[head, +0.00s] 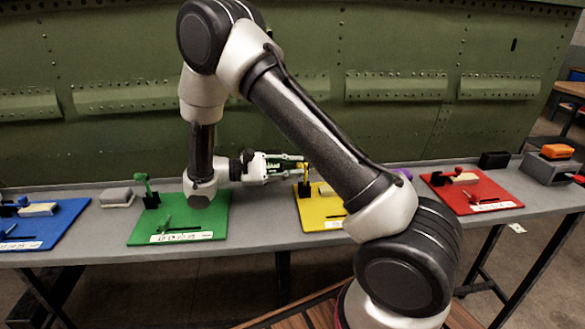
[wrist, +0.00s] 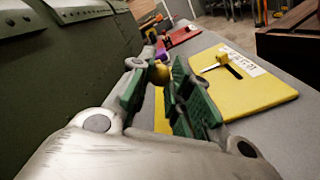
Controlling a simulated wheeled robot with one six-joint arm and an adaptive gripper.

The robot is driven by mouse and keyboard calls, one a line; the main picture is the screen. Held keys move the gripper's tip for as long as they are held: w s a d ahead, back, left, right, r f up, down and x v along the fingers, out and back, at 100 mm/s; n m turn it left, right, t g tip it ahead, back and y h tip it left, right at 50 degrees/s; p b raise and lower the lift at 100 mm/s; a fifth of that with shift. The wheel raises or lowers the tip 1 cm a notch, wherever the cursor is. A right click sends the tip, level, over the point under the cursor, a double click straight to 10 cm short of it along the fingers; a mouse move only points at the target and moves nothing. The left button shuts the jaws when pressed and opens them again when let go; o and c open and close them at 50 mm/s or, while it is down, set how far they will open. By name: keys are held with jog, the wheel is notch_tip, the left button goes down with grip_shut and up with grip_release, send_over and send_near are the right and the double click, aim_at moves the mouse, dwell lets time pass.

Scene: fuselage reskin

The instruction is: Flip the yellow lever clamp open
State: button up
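The yellow lever clamp (head: 305,175) stands at the back left of the yellow board (head: 312,215), with its lever upright. In the wrist view its round yellow knob (wrist: 160,74) shows between my fingertips; the rest of the clamp is mostly hidden. My gripper (head: 301,163) reaches in from the left, roughly level, with green finger pads. In the wrist view my gripper (wrist: 158,72) has its fingers apart on either side of the knob. I cannot tell whether either pad touches it. My arm covers the right part of the yellow board.
A yellow T-handle (wrist: 222,61) stands on the yellow board. A green board (head: 180,222) with a clamp lies left, a blue board (head: 45,228) farther left, a red board (head: 480,190) right. The green fuselage wall (head: 330,120) rises close behind the grey table (head: 262,222).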

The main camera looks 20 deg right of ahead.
jog(key=o, duration=0.4)
jog(key=v, duration=0.7)
jog(key=shift+a, duration=0.3)
